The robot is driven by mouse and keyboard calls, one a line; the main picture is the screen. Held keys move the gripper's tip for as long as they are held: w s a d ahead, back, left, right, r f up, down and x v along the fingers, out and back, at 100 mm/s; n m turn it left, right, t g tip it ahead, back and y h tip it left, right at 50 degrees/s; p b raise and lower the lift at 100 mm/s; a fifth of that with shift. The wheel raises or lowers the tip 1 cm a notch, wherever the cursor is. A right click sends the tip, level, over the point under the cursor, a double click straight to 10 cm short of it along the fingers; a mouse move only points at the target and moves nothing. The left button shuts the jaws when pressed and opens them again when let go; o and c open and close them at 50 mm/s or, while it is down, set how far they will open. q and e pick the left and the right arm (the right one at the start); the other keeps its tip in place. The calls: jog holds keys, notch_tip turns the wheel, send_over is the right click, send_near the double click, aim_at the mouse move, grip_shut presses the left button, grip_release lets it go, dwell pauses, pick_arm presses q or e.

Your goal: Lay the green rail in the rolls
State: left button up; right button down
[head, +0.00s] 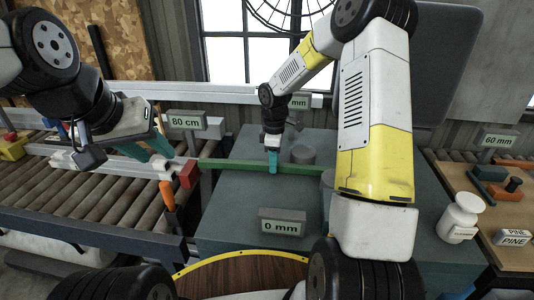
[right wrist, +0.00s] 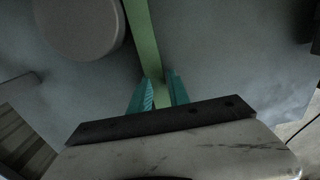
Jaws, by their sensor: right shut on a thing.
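The green rail (head: 232,164) is a long thin bar that runs across the gap between the roller conveyor and the grey block. My right gripper (head: 273,164) is shut on the rail; in the right wrist view its teal fingers stand on either side of the rail (right wrist: 143,38). The rail's left end is close to a red block (head: 188,173); I cannot tell if they touch. The rolls (head: 85,200) of the conveyor lie at the left. My left gripper (head: 150,150) is above the conveyor, its teal fingers apart, near a white piece (head: 160,165).
Grey round posts (head: 303,154) stand on the grey block (head: 235,205); one shows large in the right wrist view (right wrist: 78,22). A "0 mm" sign (head: 283,222) stands at the block's front. An orange handle (head: 168,196) is at the conveyor's end. A white bottle (head: 462,217) stands at the right.

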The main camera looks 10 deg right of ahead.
jog(key=shift+w+d, duration=0.1)
jog(key=shift+w, duration=0.3)
jog(key=c, duration=1.1)
grip_release()
jog(key=shift+c, duration=0.2)
notch_tip(320, 180, up, 8)
jog(key=shift+f, duration=0.2)
jog(key=shift+r, duration=0.1)
